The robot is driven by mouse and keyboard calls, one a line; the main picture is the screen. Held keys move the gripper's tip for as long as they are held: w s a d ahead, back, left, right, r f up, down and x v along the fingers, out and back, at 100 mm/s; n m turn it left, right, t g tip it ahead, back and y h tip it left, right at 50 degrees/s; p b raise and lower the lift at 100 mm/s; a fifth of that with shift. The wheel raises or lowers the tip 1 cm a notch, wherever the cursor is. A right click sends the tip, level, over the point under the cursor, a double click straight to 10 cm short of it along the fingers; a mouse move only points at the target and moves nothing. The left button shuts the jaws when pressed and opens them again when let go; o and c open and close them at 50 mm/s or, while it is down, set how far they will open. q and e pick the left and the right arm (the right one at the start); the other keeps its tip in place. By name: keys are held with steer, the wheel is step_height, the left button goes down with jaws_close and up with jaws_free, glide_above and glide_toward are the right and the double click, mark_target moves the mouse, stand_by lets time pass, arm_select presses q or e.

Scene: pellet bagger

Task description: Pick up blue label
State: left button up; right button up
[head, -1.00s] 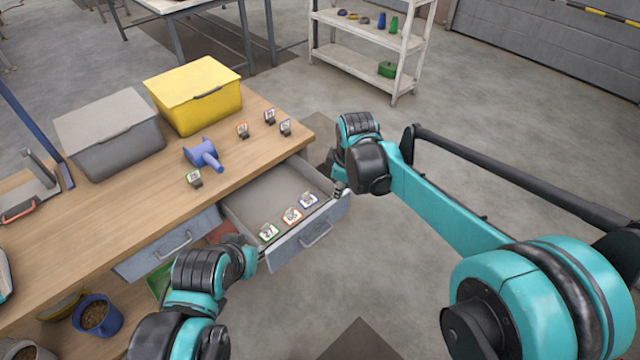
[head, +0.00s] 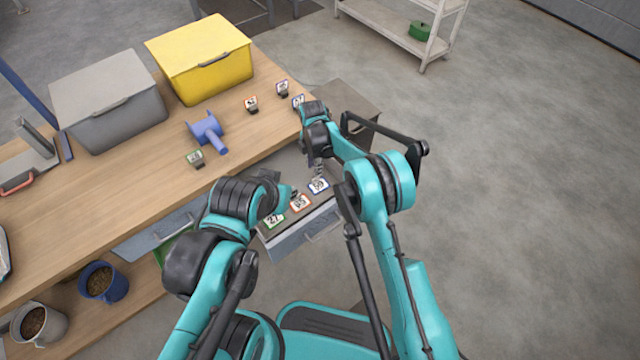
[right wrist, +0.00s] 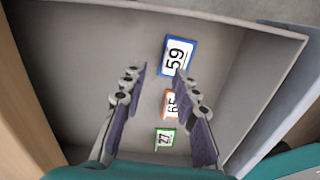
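The blue label, a white card with a blue border and the number 59, lies in the open drawer (head: 272,240). It is the rightmost card in the head view (head: 319,186) and the top one in the right wrist view (right wrist: 178,57). My right gripper (right wrist: 158,72) is open and empty above the drawer, its fingers pointing down towards the label. An orange-bordered label (head: 299,202) and a green-bordered label (head: 273,220) lie beside it in a row.
The wooden workbench (head: 120,180) holds a yellow bin (head: 200,62), a grey bin (head: 108,98), a blue scoop (head: 208,132) and several small tags. The drawer's walls (right wrist: 262,90) surround the labels. Open floor lies to the right.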

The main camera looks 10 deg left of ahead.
mark_target(319, 184)
steer(key=f+b, duration=0.1)
steer(key=f, duration=0.2)
steer(key=f+b, duration=0.1)
steer(key=f, duration=0.1)
steer(key=shift+s+d+f+b, duration=0.15)
steer(key=shift+s+d+b, duration=0.05)
steer(key=shift+d+b, duration=0.15)
jaws_close()
